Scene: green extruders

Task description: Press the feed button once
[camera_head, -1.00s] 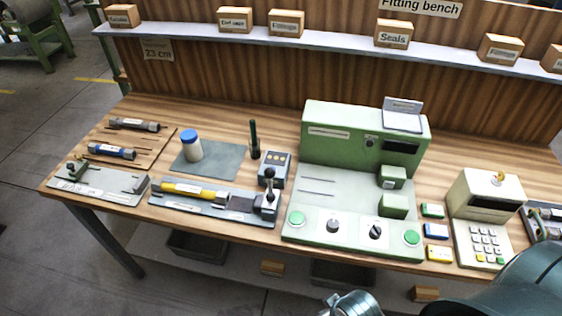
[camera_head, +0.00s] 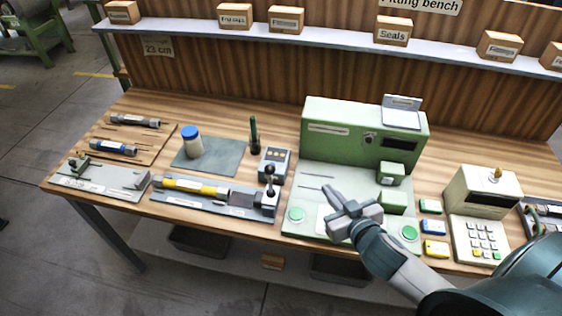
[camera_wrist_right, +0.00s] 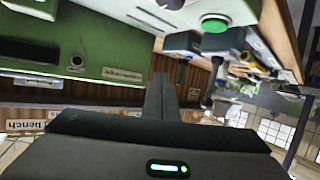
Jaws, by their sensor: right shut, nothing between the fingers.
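The green machine (camera_head: 318,145) stands on the bench with a pale front panel (camera_head: 310,185). A round green button (camera_head: 296,214) sits at the panel's left front corner. A second green button (camera_head: 409,233) sits at its right front corner. I cannot read which is the feed button. My right gripper (camera_head: 333,192) is shut and empty over the middle of the panel, between the two buttons. Its arm and hand hide the panel's knobs. In the right wrist view the shut fingers (camera_wrist_right: 160,92) point toward the scene, and one green button (camera_wrist_right: 215,24) shows apart from them.
A grey box with a lever (camera_head: 268,195) and a yellow tube (camera_head: 195,186) lie left of the machine. Small coloured blocks (camera_head: 434,227) and a keypad unit (camera_head: 484,190) stand to its right. A shelf (camera_head: 340,41) with labelled boxes runs along the back.

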